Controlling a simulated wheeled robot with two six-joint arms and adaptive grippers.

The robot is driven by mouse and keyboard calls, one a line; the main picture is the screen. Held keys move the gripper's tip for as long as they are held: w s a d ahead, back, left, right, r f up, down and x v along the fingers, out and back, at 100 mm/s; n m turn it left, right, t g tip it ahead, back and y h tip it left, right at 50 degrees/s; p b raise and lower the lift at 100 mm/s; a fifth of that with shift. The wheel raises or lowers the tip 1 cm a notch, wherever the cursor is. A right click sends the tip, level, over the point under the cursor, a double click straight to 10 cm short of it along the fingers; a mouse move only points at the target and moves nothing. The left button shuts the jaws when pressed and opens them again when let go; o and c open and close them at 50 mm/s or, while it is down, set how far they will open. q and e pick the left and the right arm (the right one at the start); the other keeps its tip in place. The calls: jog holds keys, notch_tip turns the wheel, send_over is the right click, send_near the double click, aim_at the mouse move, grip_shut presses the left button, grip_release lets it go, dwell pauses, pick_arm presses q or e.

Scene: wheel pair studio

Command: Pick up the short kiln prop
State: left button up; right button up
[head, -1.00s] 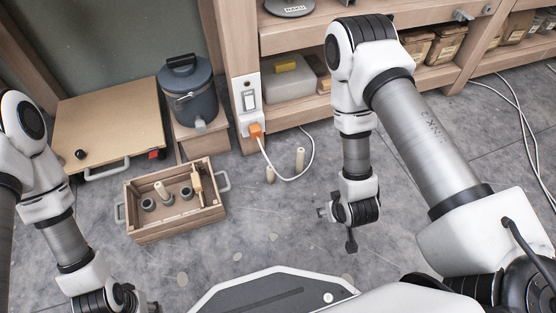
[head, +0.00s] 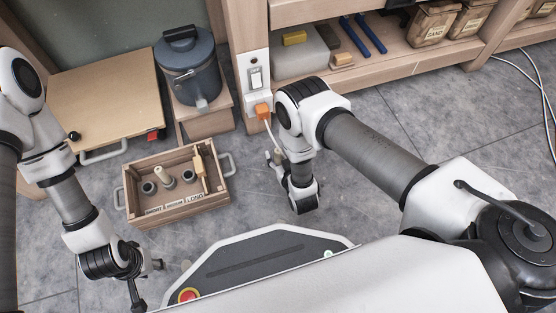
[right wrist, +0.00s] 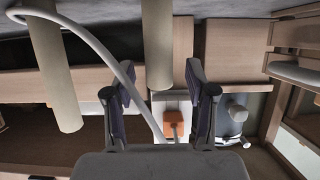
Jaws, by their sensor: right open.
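The short kiln prop (head: 277,158) is a pale cylinder standing on the floor, mostly hidden behind my right arm in the head view. In the right wrist view, which is upside down, it (right wrist: 157,40) lies in line with the gap between the fingers of my right gripper (right wrist: 158,105). That gripper is open and empty, and the prop appears beyond its fingertips. A longer prop (right wrist: 55,75) stands to the left there, outside the fingers; my arm hides it in the head view. My left gripper (head: 148,284) is open and empty, at the lower left.
A wooden crate (head: 178,213) with sockets, one pale prop and front labels sits on the floor to the left. A white cable (right wrist: 105,55) from the orange plug (right wrist: 173,122) loops by the props. A lidded grey bucket (head: 190,70) and the shelf unit stand behind.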

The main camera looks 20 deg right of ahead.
jog(key=shift+w+f, duration=0.3)
jog(key=shift+w, duration=0.25)
jog(key=shift+r, duration=0.1)
pick_arm(q)
jog(key=shift+f, duration=0.3)
pick_arm(e)
grip_shut()
jog(key=shift+r, duration=0.1)
